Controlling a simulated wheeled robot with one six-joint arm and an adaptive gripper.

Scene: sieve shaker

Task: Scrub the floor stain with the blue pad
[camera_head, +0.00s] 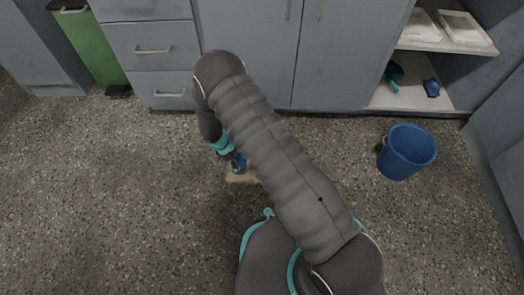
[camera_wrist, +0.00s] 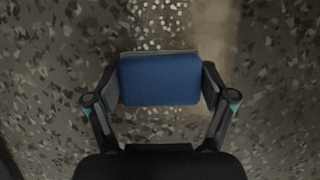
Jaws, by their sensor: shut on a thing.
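The blue pad (camera_wrist: 160,80) sits between the two fingers of my gripper (camera_wrist: 160,90) in the wrist view, and the gripper is shut on its sides. In the head view my gripper (camera_head: 238,163) points down close to the floor, with a bit of blue showing at its tip. A tan stain (camera_head: 241,179) shows on the speckled floor just below it, partly hidden by my arm. In the wrist view a brownish patch (camera_wrist: 222,28) lies beyond and to the right of the pad. I cannot tell whether the pad touches the floor.
A blue bucket (camera_head: 406,152) stands on the floor at the right. Grey cabinets (camera_head: 250,45) line the back. An open shelf (camera_head: 415,97) holds a teal item (camera_head: 393,76) and a small blue item (camera_head: 431,87). The floor at the left is clear.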

